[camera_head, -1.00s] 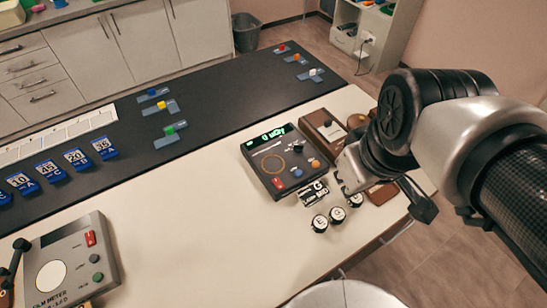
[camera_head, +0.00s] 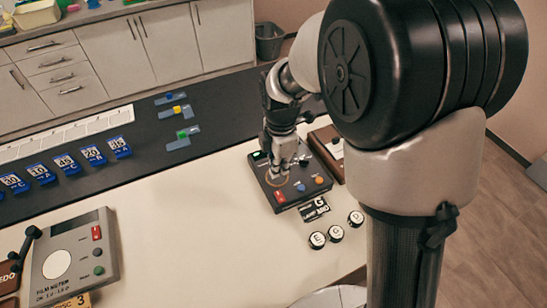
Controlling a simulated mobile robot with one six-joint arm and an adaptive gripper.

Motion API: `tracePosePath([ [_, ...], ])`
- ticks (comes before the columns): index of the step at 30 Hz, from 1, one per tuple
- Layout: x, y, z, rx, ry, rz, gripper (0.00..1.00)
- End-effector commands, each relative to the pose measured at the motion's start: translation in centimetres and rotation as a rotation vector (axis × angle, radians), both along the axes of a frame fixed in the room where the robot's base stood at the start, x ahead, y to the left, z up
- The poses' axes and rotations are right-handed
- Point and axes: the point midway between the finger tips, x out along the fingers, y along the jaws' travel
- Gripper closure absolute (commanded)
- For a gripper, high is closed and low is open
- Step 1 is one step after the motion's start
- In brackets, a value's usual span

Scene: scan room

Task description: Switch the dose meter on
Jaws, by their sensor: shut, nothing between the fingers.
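The dose meter (camera_head: 309,200) is a dark box with a red switch (camera_head: 280,197) at its front left. A blue button (camera_head: 301,187) and an orange button (camera_head: 319,181) are beside the switch. My gripper (camera_head: 279,176) is shut and empty, pointing down over the middle of the meter's top, behind the red switch. I cannot tell whether it touches the panel.
Round lettered pieces (camera_head: 336,233) and a small label (camera_head: 314,208) lie in front of the meter. A brown box (camera_head: 325,148) stands at its right. A grey film meter (camera_head: 112,246) is at the left. The pale table between is clear. Blue number tags (camera_head: 66,163) line the dark strip.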

Motion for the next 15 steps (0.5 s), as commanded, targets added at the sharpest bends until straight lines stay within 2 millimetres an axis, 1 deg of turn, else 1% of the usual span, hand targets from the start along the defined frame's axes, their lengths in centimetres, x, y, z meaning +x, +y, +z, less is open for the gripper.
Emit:
tracePosePath([
  [1,0.18,0.21,-0.48,-0.002,0.007,0.026,1.00],
  [4,0.37,0.41,-0.96,-0.003,0.012,0.058,1.00],
  [15,0.37,0.44,-1.15,-0.003,0.013,0.065,1.00],
])
